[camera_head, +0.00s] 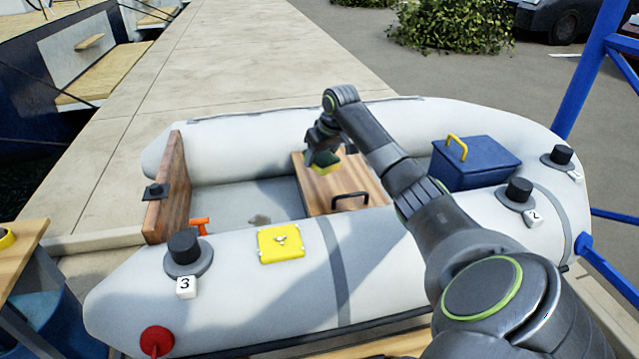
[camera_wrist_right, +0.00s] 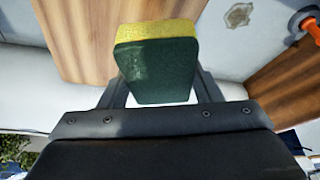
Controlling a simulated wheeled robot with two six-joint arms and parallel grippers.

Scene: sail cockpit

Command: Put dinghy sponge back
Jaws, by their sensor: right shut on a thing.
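The dinghy sponge (camera_head: 325,165) is a small block with a yellow layer and a dark green layer. My right gripper (camera_head: 321,156) is shut on it and holds it over the left part of the wooden seat (camera_head: 330,202) of the inflatable dinghy. In the right wrist view the sponge (camera_wrist_right: 157,65) sits between the two fingers, green face toward the camera. Whether it touches the seat is hard to tell. My left gripper is not in view.
A blue box (camera_head: 477,163) with a yellow handle stands in the dinghy at right. A yellow square pad (camera_head: 281,244) lies on the near tube. Black knobs with number tags, including one marked 3 (camera_head: 184,250), stand on the tube. A wooden transom (camera_head: 166,190) closes the left end.

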